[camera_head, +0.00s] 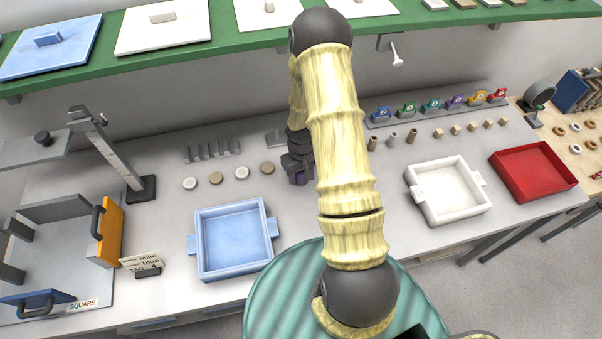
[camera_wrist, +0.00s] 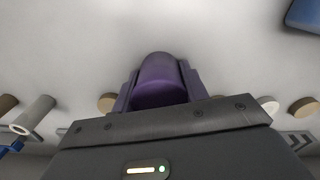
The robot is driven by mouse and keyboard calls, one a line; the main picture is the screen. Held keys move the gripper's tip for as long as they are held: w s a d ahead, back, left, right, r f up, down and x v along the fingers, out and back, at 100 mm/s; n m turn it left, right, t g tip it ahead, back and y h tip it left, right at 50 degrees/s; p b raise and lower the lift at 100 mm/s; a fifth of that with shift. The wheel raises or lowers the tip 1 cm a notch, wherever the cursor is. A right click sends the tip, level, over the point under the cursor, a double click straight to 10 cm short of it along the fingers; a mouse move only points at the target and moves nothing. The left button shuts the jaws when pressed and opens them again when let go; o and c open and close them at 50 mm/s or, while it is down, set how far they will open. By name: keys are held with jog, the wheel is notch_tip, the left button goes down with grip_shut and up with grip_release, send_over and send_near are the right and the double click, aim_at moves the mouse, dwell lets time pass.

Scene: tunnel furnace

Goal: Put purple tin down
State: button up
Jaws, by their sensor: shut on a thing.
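The purple tin (camera_wrist: 160,80) is a small rounded dark-purple cylinder between the two fingers of my gripper (camera_wrist: 158,92) in the wrist view. My gripper is shut on it. In the head view my gripper (camera_head: 299,172) points down at the grey bench, behind my arm, and only a bit of the purple tin (camera_head: 298,180) shows below the fingers. I cannot tell whether the tin touches the bench top.
The grey bench (camera_head: 330,215) has bare room around my gripper. Pale and brown discs (camera_head: 242,173) lie to the left, small cylinders (camera_head: 392,139) to the right. A blue tray (camera_head: 234,274), white tray (camera_head: 455,217) and red tray (camera_head: 550,196) stand nearer. A green shelf (camera_head: 235,45) hangs above.

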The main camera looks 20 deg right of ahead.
notch_tip(320, 180, up, 10)
jog(key=shift+b, duration=1)
jog(key=shift+f, duration=0.1)
